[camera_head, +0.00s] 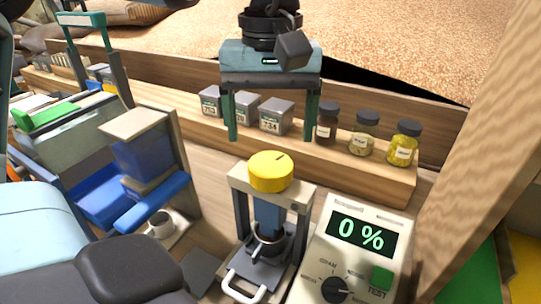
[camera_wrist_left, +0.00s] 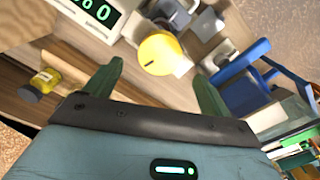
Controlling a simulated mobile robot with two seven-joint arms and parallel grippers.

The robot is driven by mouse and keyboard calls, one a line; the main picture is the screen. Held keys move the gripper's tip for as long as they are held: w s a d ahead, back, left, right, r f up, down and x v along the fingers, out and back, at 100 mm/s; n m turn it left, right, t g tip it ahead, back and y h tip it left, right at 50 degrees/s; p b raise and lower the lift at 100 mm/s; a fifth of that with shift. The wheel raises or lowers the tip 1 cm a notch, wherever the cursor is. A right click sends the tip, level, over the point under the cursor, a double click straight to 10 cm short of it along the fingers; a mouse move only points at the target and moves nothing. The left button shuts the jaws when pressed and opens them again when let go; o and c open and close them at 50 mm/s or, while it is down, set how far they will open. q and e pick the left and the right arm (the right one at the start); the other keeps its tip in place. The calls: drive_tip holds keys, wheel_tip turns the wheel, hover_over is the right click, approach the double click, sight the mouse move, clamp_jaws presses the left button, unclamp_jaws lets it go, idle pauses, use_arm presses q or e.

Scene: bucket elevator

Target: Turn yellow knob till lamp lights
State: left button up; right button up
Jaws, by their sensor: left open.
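The yellow knob (camera_head: 270,171) sits on top of a grey press-like stand (camera_head: 240,187), with a dark mark on its top. A blue column and a dark cup show below it. The knob also shows in the left wrist view (camera_wrist_left: 160,54), beyond and between the fingertips. My left gripper (camera_head: 272,137) is open and empty, with its fingers pointing down, above and behind the knob and apart from it. It also shows in the left wrist view (camera_wrist_left: 159,72). A meter (camera_head: 329,261) beside the stand reads 0 %. I cannot make out a lit lamp. My right gripper is not in view.
A wooden shelf (camera_head: 385,182) behind the stand holds several grey tins and lidded jars (camera_head: 403,143). A wooden post (camera_head: 490,130) rises at right.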

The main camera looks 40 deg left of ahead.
sight(270, 164)
use_arm(q)
drive_tip(key=shift+f, duration=3.05)
drive_tip(key=c, duration=1)
drive_tip(key=m+b, duration=0.1)
drive_tip(key=m, duration=0.2)
drive_tip(key=shift+m, duration=0.3)
drive_tip(key=shift+m+b, duration=0.4)
drive_tip(key=shift+m, duration=1.6)
